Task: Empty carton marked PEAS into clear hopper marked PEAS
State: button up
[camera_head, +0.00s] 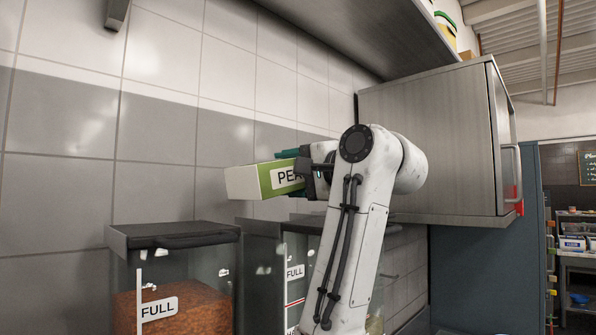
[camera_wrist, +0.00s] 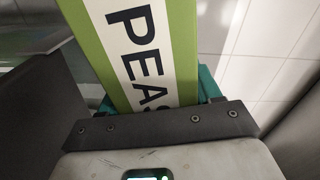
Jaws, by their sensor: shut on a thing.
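The PEAS carton (camera_head: 251,182) is green and white with a dark-lettered label. In the head view it lies about level, held in the air above the row of clear hoppers. My gripper (camera_head: 303,170) is shut on the carton, and my arm hides part of it. In the wrist view the carton (camera_wrist: 185,45) runs up out of the frame, its PEAS label facing the camera, between teal finger pads. One clear hopper (camera_head: 215,270) at left holds reddish-brown contents. A second hopper (camera_head: 262,270) stands right of it, partly behind my arm. I see FULL labels but no PEAS marking on either.
A tiled wall (camera_head: 160,130) stands behind the hoppers. A metal shelf (camera_head: 290,30) hangs above, and a steel cabinet (camera_head: 430,140) is close to the right of my arm. Dark lids (camera_head: 175,232) cover the left hopper's top. Open room shows at far right.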

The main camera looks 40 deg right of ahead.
jog(key=shift+m, duration=0.9)
jog(key=shift+w+f, duration=0.15)
jog(key=shift+w, duration=1.25)
jog(key=shift+w+f, duration=0.15)
jog(key=shift+w, duration=1.25)
jog(key=shift+d+f+m, duration=0.1)
jog(key=shift+d+m, duration=0.1)
jog(key=shift+m, duration=0.5)
jog(key=shift+d+m, duration=0.2)
jog(key=shift+m, duration=0.5)
jog(key=shift+d, duration=0.2)
